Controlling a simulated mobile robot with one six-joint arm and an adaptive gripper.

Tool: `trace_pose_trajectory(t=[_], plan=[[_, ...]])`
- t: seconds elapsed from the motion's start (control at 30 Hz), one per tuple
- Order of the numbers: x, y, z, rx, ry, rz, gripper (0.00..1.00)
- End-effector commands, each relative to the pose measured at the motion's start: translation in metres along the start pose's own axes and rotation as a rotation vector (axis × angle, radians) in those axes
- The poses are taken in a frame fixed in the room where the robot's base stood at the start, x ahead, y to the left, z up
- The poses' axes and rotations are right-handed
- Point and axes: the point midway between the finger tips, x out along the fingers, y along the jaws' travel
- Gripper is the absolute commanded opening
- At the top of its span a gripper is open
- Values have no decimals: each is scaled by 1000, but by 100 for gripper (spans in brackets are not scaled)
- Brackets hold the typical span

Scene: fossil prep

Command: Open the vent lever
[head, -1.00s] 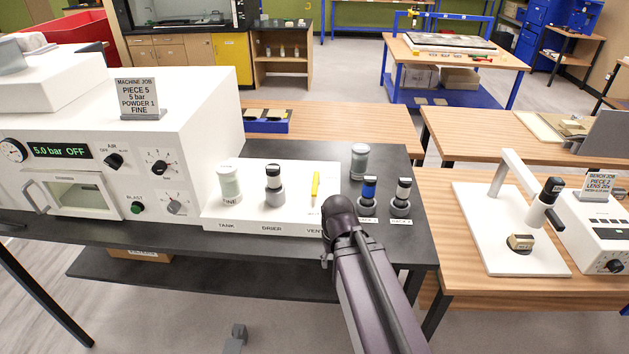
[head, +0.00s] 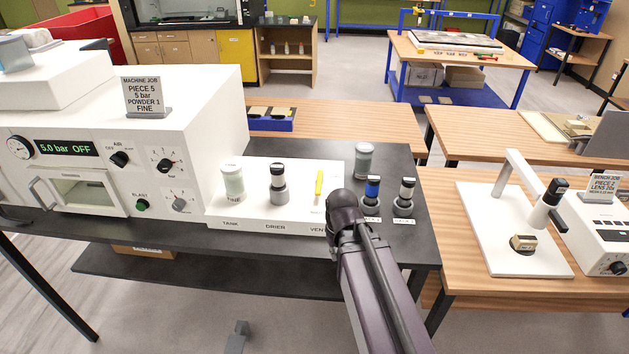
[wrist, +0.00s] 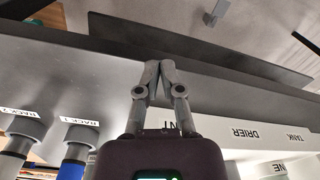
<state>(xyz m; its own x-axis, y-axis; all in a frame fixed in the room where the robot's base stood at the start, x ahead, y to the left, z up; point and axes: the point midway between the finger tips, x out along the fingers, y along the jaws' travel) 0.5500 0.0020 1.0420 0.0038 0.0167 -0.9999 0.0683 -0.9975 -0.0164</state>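The vent lever is a small yellow bar (head: 319,183) standing roughly upright at the right end of the white panel (head: 250,212), above the label VENT. My arm's end covers part of the panel's right edge just right of and in front of the lever; the fingers are hidden there in the head view. In the wrist view my gripper (wrist: 158,64) has its two grey fingertips together with nothing seen between them. They are over the front edge of the dark bench, beside the panel. The lever itself does not show in the wrist view.
On the panel stand a FINE jar (head: 233,182) over TANK and a dark-capped bottle (head: 278,184) over DRIER. Right of my arm are a blue-banded bottle (head: 371,192), another bottle (head: 405,194) and a grey-green jar (head: 364,160). The white machine (head: 150,125) stands left.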

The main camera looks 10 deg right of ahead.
Motion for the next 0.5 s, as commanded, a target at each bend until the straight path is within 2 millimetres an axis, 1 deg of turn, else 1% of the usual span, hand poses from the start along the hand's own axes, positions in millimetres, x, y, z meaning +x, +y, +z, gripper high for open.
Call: trace_pose_trajectory(t=[0.03,0.17,0.5], plan=[[-8,0,-9,-26,3,-7,0],[-22,-2,-28,-123,12,-30,0],[-68,-9,-94,-465,62,-103,0]])
